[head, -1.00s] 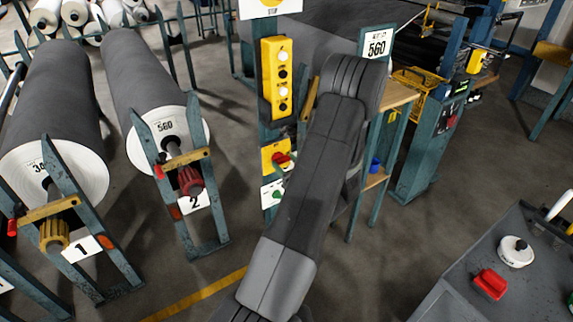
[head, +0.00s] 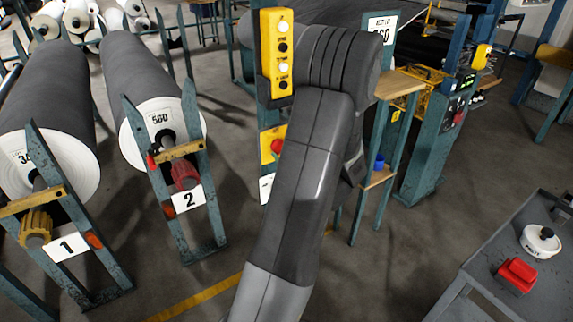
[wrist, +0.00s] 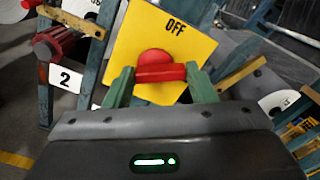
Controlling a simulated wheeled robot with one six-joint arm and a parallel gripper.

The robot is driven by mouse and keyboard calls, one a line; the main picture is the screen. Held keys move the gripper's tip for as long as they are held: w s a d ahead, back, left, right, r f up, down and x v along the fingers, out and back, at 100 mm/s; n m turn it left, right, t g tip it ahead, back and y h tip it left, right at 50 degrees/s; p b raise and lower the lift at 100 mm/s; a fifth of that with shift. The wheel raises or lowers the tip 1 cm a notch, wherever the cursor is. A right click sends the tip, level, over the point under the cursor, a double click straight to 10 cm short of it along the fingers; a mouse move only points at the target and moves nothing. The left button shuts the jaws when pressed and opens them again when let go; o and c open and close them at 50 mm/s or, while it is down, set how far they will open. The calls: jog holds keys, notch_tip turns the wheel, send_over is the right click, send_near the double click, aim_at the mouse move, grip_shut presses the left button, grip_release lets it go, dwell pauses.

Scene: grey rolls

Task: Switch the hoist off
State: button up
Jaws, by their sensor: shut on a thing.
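The hoist switch is a red knob with a bar-shaped handle (wrist: 158,73) on a yellow plate (wrist: 197,48) marked OFF. My gripper (wrist: 160,80) has one green finger at each end of the red bar and is shut on it. In the wrist view the bar lies level, while the plate and its lettering are tilted. In the head view, part of the yellow plate (head: 266,143) and the red switch (head: 278,146) show at the left edge of my arm. My gripper is hidden there behind my arm.
A yellow button box (head: 275,55) is on the post above the switch. Grey roll 2 (head: 145,75) and grey roll 1 (head: 45,100) lie in stands to the left. A wooden-topped stand (head: 396,84) is close right of my arm. A grey table (head: 500,250) stands at lower right.

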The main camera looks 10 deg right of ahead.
jog(key=n+b, duration=0.3)
jog(key=b, duration=0.3)
jog(key=n+b, duration=0.4)
jog(key=b, duration=0.3)
jog(key=n+b, duration=0.4)
jog(key=b, duration=0.2)
jog(key=shift+s+a+f, duration=0.15)
jog(key=shift+a+f, duration=0.05)
jog(key=shift+a, duration=0.1)
jog(key=shift+r+n+b, duration=0.15)
jog(key=shift+n+b, duration=0.2)
jog(key=shift+n, duration=0.05)
jog(key=o, duration=1)
jog(key=p+v, duration=0.3)
jog(key=v, duration=1)
jog(key=shift+s+d, duration=0.1)
jog(key=shift+s, duration=0.3)
